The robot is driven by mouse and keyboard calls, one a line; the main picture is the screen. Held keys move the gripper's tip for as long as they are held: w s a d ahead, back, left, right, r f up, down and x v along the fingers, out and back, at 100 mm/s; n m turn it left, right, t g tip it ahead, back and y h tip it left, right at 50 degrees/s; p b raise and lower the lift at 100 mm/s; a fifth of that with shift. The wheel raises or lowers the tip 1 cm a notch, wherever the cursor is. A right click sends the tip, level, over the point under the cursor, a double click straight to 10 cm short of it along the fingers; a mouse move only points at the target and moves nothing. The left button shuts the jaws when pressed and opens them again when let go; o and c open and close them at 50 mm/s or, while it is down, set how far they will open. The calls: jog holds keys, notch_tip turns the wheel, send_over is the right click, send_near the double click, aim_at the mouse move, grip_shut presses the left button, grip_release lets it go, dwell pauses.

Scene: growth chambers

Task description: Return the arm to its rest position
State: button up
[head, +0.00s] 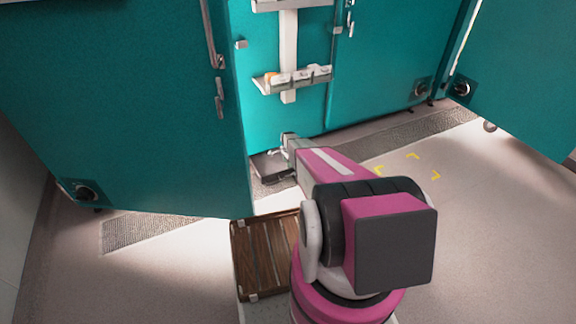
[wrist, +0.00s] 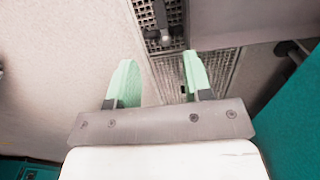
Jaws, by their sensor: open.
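My arm (head: 330,165) is pink and grey and reaches forward from the lower middle of the head view toward the teal chambers. My gripper (wrist: 157,80) shows in the wrist view with its two pale green fingers spread apart and nothing between them. Beyond the fingers are pale floor and a metal floor grating. In the head view I cannot make out the fingers at the arm's far end.
A large teal door (head: 130,100) stands open at the left, and another (head: 530,80) at the right. A small shelf (head: 292,82) with several small items is on the chamber front. A wooden slatted surface (head: 265,255) lies left of my arm. Floor at right is clear.

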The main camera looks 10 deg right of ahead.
dwell(0.3)
jog(key=s+a+r+n, duration=0.3)
jog(key=s+r+n, duration=0.2)
jog(key=s+r, duration=0.7)
jog(key=s+a+r+n, duration=0.4)
jog(key=s+r+n, duration=0.1)
jog(key=s+r, duration=0.7)
jog(key=s+a+r+n, duration=0.4)
jog(key=s+r+n, duration=0.2)
jog(key=s+r, duration=0.7)
jog(key=shift+a+r, duration=0.2)
jog(key=shift+r, duration=0.7)
jog(key=shift+s, duration=0.1)
